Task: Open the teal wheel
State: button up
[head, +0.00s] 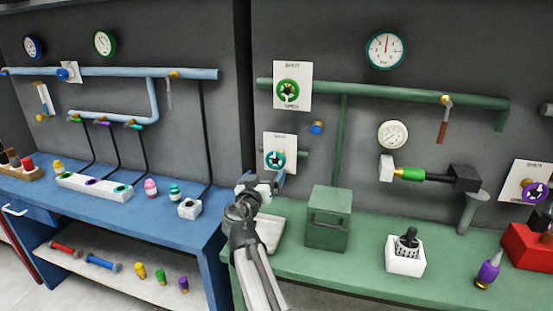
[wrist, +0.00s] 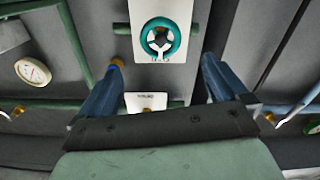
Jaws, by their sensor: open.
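The teal wheel (head: 275,160) is mounted on a white plate (head: 291,141) on the dark wall, at the left of the green bench. In the wrist view the teal wheel (wrist: 161,38) shows as a ring with light spokes on its plate, near the top centre. My gripper (head: 263,184) is just in front of and below the wheel in the head view. Its two blue fingers are spread wide and empty, and the gripper (wrist: 163,63) spans either side of the plate in the wrist view. No contact with the wheel shows.
A blue knob (head: 317,128) is close on the right. A green box (head: 328,218) stands on the bench to the right of my arm. Blue bench (head: 205,228) at left.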

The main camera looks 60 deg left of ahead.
aim_at(275, 161)
jog(key=x, duration=1.3)
jog(key=shift+w+a+f, duration=0.1)
jog(key=shift+w+a, duration=0.05)
jog(key=shift+a, duration=0.1)
jog(key=shift+c, duration=0.2)
jog(key=c, duration=0.9)
